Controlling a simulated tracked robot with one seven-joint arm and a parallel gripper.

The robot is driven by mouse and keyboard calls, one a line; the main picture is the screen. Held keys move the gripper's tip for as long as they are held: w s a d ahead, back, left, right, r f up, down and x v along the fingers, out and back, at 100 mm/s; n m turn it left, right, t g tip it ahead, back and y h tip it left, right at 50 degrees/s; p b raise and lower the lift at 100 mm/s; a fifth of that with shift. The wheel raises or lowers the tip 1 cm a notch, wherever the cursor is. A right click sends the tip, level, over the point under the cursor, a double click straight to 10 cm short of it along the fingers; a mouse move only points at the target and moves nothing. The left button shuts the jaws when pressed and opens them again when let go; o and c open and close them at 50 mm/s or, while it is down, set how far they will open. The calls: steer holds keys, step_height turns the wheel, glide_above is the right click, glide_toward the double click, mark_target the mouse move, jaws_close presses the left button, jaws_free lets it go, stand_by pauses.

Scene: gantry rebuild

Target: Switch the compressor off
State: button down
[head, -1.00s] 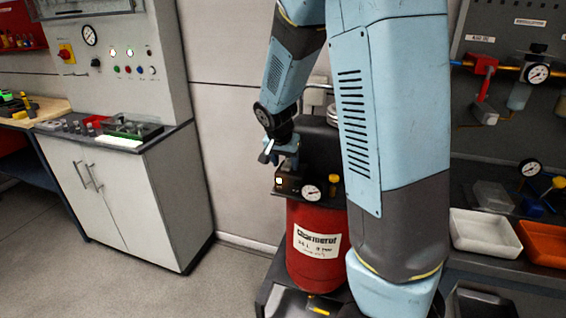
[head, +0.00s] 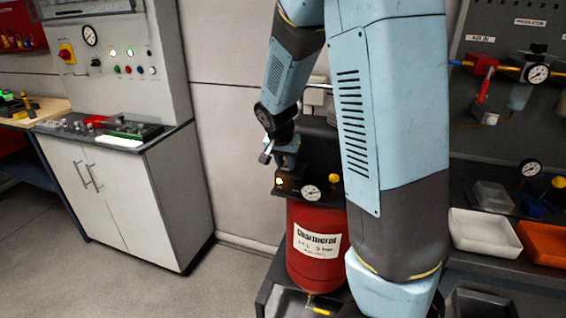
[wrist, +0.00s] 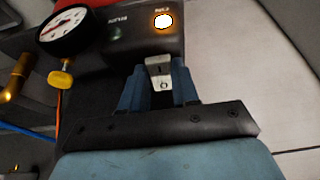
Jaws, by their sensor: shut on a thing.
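The compressor is a red tank (head: 313,272) with a white label, standing behind my arm in the head view. Its dark control panel (head: 305,188) sits on top with a round gauge (head: 311,193). In the wrist view a light-grey rocker switch (wrist: 158,72) marked I and O sits on the panel. My gripper (wrist: 159,88) has its two blue fingers closed on either side of the switch. A lamp (wrist: 163,21) above the switch glows amber-white. A green lamp (wrist: 117,33) beside it looks dark. In the head view my gripper (head: 287,162) is at the panel, its fingertips partly hidden.
In the wrist view the gauge (wrist: 68,28) and a yellow valve knob (wrist: 61,79) are left of my fingers. A white cabinet (head: 120,205) stands to the left. A white bin (head: 484,232) and an orange bin (head: 545,243) are at right. The floor at left is clear.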

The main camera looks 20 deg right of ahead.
mark_target(285, 168)
steer(key=shift+w, duration=0.1)
steer(key=shift+w+d+r+g+y, duration=0.2)
steer(key=shift+g+y, duration=0.3)
steer(key=shift+g, duration=0.2)
steer(key=shift+w+r+g+y, duration=0.1)
steer(key=shift+w+g+y, duration=0.1)
steer(key=shift+g+y, duration=0.35)
steer(key=c, duration=0.8)
jaws_free()
steer(key=shift+c, duration=0.2)
step_height(285, 168, up, 14)
steer(key=s, duration=0.1)
steer(key=shift+a+f, duration=0.2)
steer(key=shift+a, duration=0.15)
